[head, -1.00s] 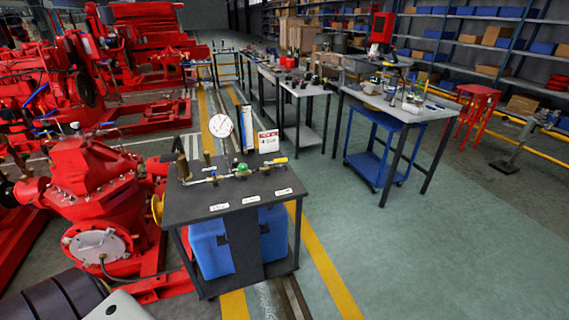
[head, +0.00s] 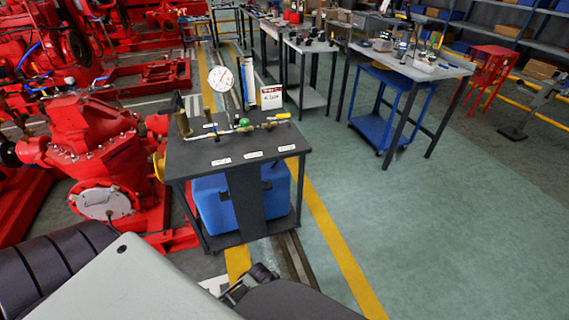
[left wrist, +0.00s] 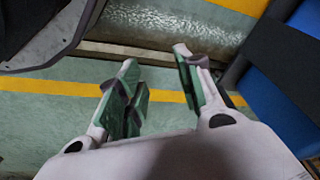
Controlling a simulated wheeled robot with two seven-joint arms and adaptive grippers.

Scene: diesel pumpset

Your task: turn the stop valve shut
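My left gripper (left wrist: 156,58) is open and empty in the left wrist view, above the floor. In the head view it shows partly, low in front of the bench and well below the valves, partly hidden by my arm. My right gripper is not in view.
A round gauge (head: 221,79) and a sign (head: 271,97) stand at the bench's back. Blue containers (head: 215,205) sit under its top. A red pump (head: 95,150) stands close on the left. The green floor to the right is clear up to a worktable (head: 410,65).

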